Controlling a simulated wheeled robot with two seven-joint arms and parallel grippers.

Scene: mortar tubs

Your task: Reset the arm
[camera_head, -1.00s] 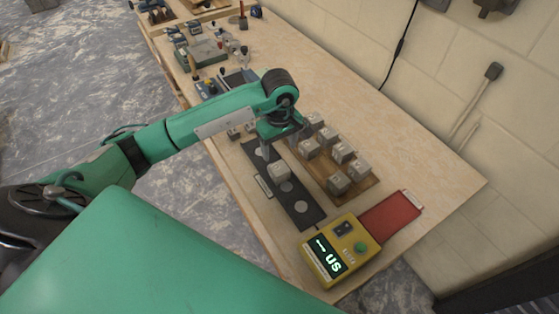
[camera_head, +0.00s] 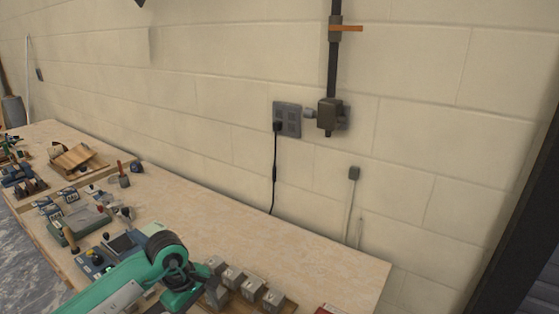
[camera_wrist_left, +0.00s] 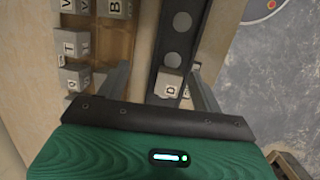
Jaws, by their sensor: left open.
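My left gripper (camera_wrist_left: 160,70) is open, its two fingers spread on either side of a grey letter block marked D (camera_wrist_left: 172,84). The block sits on a dark strip (camera_wrist_left: 176,40) with round metal discs, and I see no finger touching it. In the head view my green left arm comes in at the bottom, with the gripper (camera_head: 217,298) partly cut off by the lower edge. Several other letter blocks (camera_wrist_left: 74,43) sit on a wooden tray (camera_wrist_left: 117,42) left of the strip in the wrist view. They also show in the head view (camera_head: 253,287). My right gripper is not in view.
The bench (camera_head: 310,255) has bare wood behind the blocks, up to a block wall (camera_head: 200,120) with a socket (camera_head: 287,120) and hanging cord. Tools and a grey-green box (camera_head: 80,222) crowd the bench's left part. A red thing (camera_head: 326,310) shows at the bottom edge.

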